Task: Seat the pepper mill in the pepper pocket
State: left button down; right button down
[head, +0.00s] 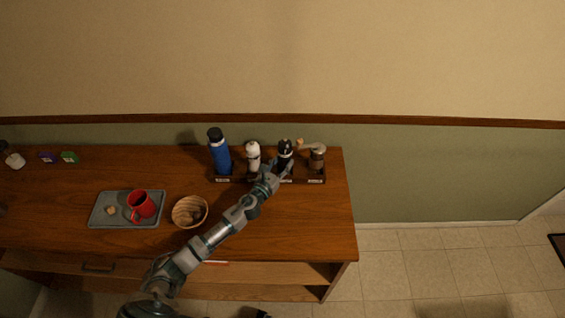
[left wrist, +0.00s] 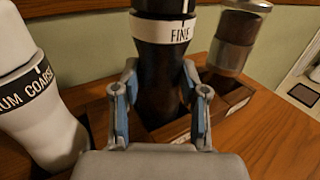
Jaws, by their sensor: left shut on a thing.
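A black mill (left wrist: 160,75) with a white band reading "FINE" stands roughly upright between the fingers of my left gripper (left wrist: 159,90), which is shut on it. In the head view the black mill (head: 285,148) is at the third place of the wooden rack (head: 300,181), between a white mill (head: 253,155) and a brown-and-clear grinder (head: 317,158). Its lower end is down at the rack's pocket, but my gripper hides part of it, so I cannot tell whether it rests on the pocket floor. My right gripper is not in view.
A blue bottle (head: 219,155) stands at the rack's left end. A wooden bowl (head: 190,211) and a grey tray (head: 103,213) with a red mug (head: 142,204) lie to the left. The counter (head: 310,230) right of my arm is clear.

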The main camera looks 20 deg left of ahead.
pick_arm(q)
jog(key=shift+f+b, duration=0.6)
jog(key=shift+f, duration=0.2)
jog(key=c, duration=0.5)
grip_release()
jog(key=shift+r, duration=0.1)
jog(key=shift+c, duration=0.2)
jog(key=shift+s, duration=0.15)
jog(key=v, duration=1.1)
jog(key=shift+s+a, duration=0.15)
jog(key=shift+s, duration=0.2)
